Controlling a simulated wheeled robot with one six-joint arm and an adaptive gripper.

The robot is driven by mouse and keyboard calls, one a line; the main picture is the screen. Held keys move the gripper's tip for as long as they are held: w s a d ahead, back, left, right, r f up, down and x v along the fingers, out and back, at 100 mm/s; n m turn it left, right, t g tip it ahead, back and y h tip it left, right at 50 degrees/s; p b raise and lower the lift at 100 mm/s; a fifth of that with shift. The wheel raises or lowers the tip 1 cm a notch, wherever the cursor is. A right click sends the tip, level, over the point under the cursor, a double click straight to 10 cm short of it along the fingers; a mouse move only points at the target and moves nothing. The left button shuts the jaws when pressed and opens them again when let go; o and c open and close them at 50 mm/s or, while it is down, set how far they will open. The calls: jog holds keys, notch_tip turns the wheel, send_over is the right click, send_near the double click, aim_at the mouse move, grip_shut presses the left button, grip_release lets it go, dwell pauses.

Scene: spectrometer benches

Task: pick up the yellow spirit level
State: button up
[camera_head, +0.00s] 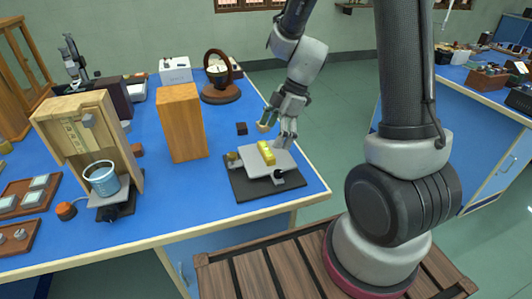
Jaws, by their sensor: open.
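The yellow spirit level (266,152) lies on the light grey top plate (282,163) of a small dark-based stand near the right end of the blue bench. My gripper (277,133) is above and close to the level, pointing down, with its fingers apart. One finger is over the left side and the other reaches down on the right side near the plate. I see nothing between the fingers. Whether a finger touches the level or plate I cannot tell.
A wooden block (182,123) stands left of the stand. A wooden cabinet with a blue beaker (101,178) is farther left. A small dark cube (241,128) and a round brown instrument (220,92) are behind. The blue bench's front edge is close to the stand.

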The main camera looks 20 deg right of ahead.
aim_at(266, 149)
jog(key=x, duration=0.4)
jog(key=shift+s+a+f, duration=0.1)
jog(key=shift+s+a, duration=0.05)
jog(key=shift+a, duration=0.1)
jog(key=c, duration=0.9)
